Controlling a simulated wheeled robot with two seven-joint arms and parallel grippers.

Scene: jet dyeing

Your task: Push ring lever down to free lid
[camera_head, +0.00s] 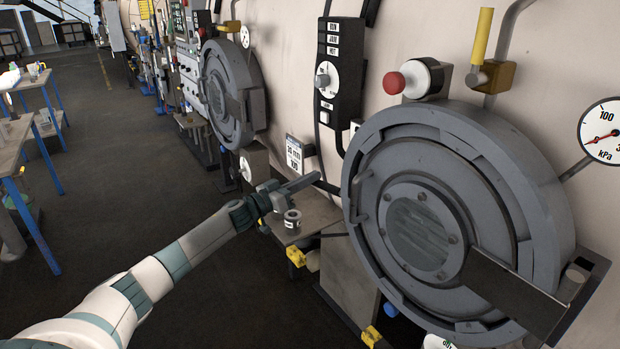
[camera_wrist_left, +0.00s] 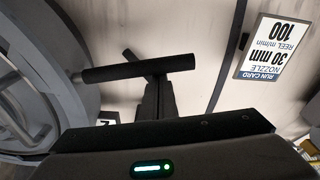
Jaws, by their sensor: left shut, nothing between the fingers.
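The round grey lid (camera_head: 377,207) with a bolted window is seated in its thick locking ring (camera_head: 548,190) on the vessel wall at right. The black ring lever (camera_head: 329,187) sticks out from the ring's left side. In the left wrist view the lever (camera_wrist_left: 105,73) lies level across the upper left, on a short metal stub. My left gripper (camera_head: 305,182) is shut and empty, with its fingers at the lever's free end. In the wrist view the lever crosses over the fingers (camera_wrist_left: 158,98); whether they touch cannot be told. My right gripper is out of view.
A run card (camera_wrist_left: 273,47) hangs on the wall beside the lever. A small shelf (camera_head: 318,212) with a tape roll (camera_head: 292,219) lies below my left gripper.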

